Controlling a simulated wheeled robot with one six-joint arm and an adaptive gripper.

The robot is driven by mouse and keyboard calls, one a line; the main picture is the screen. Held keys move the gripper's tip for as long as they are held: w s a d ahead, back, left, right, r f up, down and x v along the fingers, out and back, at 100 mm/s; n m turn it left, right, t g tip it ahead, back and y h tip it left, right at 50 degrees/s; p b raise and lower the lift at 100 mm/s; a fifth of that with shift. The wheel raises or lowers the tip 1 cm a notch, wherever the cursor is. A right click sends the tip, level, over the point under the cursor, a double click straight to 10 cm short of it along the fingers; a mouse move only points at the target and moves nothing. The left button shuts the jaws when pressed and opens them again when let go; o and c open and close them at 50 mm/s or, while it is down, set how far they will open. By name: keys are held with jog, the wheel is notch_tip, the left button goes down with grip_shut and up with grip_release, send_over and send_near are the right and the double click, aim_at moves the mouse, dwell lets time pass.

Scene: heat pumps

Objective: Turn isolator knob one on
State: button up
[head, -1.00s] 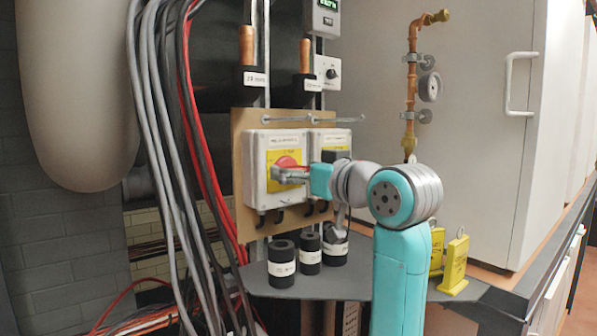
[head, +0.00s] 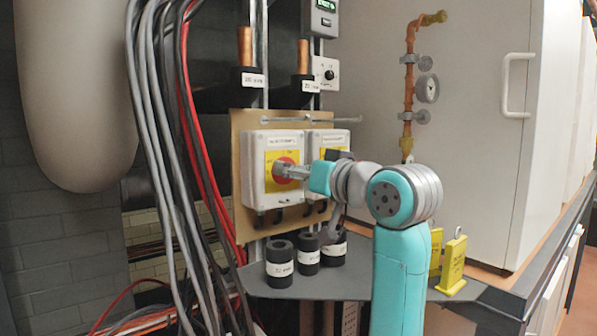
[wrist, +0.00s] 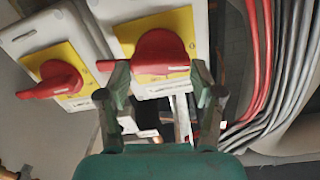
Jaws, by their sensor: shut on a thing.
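The left isolator is a white box (head: 257,186) with a yellow plate and a red rotary knob (head: 284,162). My gripper (head: 288,172) is at the front of this knob, its fingers covering part of it. In the wrist view the same red knob (wrist: 160,48) lies between the two fingertips of my gripper (wrist: 160,74), and the jaws are shut on it. The knob's handle lies roughly sideways there. The second isolator (head: 321,141) stands to the right, partly hidden by my arm. Its red knob (wrist: 58,80) shows in the wrist view, untouched. The box labels are too small to read.
Grey, black and red cables (head: 172,130) hang left of the boxes. Black cylinders (head: 280,262) stand on a dark shelf (head: 330,287) below. Yellow tags (head: 453,263) stand right of my arm. A copper pipe with a gauge (head: 427,89) is on the right wall.

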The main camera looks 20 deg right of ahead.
jog(key=m, duration=1.1)
jog(key=shift+w+f+m, duration=0.15)
jog(key=shift+f+m, duration=0.05)
jog(key=shift+m, duration=2)
jog(key=o, duration=0.8)
jog(key=shift+c, duration=0.2)
jog(key=o, duration=0.4)
jog(key=shift+w+a+f, duration=0.1)
jog(key=shift+c, duration=0.2)
